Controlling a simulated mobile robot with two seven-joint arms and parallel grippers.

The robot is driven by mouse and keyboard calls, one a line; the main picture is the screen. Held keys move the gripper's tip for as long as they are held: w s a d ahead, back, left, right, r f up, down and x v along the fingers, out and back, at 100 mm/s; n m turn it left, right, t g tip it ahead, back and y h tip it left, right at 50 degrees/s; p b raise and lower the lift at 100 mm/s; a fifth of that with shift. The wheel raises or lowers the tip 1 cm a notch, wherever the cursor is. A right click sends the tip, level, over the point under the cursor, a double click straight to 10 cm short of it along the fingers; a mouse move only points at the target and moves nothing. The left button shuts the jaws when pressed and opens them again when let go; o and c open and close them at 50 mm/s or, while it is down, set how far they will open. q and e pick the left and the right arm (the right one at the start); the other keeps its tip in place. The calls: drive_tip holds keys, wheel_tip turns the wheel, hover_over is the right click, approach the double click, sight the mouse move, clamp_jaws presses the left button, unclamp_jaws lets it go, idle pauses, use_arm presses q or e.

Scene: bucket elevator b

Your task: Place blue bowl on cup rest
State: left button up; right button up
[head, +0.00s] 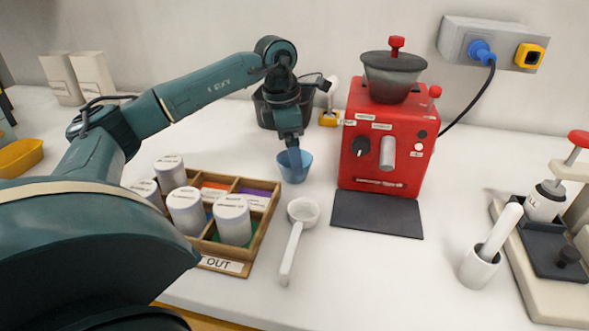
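The small blue bowl (294,173) is on the white counter, left of the red machine. My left gripper (294,160) points down at the bowl, with its fingertips overlapping the bowl's rim. From this angle I cannot tell whether the fingers are closed on the rim or apart. A dark flat pad (378,215) lies in front of the red machine (402,150). Another dark rest (556,250) is on the pale machine at the far right. No label tells which is the cup rest. My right gripper is out of view.
A wooden tray (262,228) marked OUT holds several white canisters at the left. A white scoop (292,250) lies beside it. A dark bucket (268,112) stands behind the bowl. A white mortar (478,268) is at the right. Clear counter lies between pad and mortar.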

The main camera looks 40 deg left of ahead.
use_arm(q)
drive_tip(key=shift+d+f, duration=0.1)
drive_tip(key=shift+f, duration=0.65)
drive_tip(key=shift+c, duration=0.3)
drive_tip(key=c, duration=1.1)
